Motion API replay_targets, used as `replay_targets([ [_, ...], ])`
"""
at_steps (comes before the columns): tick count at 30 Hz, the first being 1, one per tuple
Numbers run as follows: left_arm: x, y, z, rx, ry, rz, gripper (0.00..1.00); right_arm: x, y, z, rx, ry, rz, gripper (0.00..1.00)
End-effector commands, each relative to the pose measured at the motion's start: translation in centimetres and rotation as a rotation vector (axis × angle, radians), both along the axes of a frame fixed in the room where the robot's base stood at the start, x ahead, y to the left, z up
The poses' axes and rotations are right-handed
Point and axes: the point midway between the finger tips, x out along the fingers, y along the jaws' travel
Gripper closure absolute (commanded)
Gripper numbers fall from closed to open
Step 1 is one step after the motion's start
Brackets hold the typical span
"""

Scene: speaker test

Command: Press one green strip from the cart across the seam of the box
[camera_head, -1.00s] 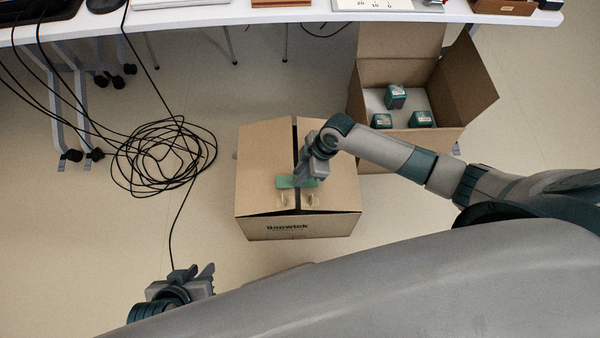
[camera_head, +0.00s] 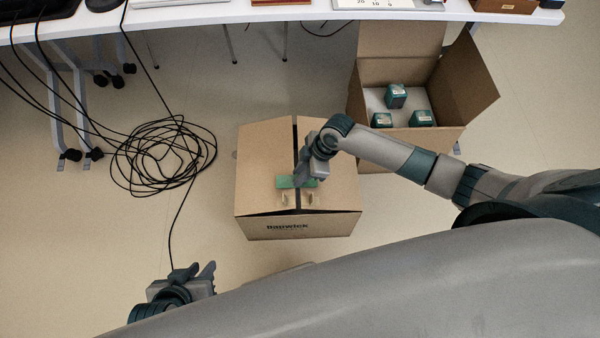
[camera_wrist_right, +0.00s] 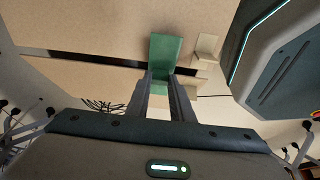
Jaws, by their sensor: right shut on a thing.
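The closed brown cardboard box (camera_head: 262,160) stands on the floor, with a dark seam (camera_head: 295,135) between its two top flaps. A green strip (camera_head: 285,182) lies across the seam near the front edge and also shows in the right wrist view (camera_wrist_right: 164,50). My right gripper (camera_head: 299,182) is over the seam, its fingers (camera_wrist_right: 160,82) shut on the strip's near part. Whether the whole strip touches the cardboard cannot be told. My left gripper (camera_head: 196,272) is open and empty at the lower left, apart from the box. The cart is not in view.
An open carton (camera_head: 472,95) with several green-and-white boxes (camera_head: 395,97) stands behind, to the right. A coiled black cable (camera_head: 160,158) lies on the floor at left. A white table (camera_head: 225,14) runs along the back. Two small tan tabs (camera_head: 309,198) stand near the box's front edge.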

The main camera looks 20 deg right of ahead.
Motion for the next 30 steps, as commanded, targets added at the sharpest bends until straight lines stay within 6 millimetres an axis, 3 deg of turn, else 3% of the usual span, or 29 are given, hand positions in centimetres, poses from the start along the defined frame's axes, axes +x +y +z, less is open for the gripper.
replay_targets([
  [30,0.0,0.0,-1.5,0.000,0.000,0.000,0.75,0.0,0.0,-2.7,-0.001,0.001,0.000,0.99],
])
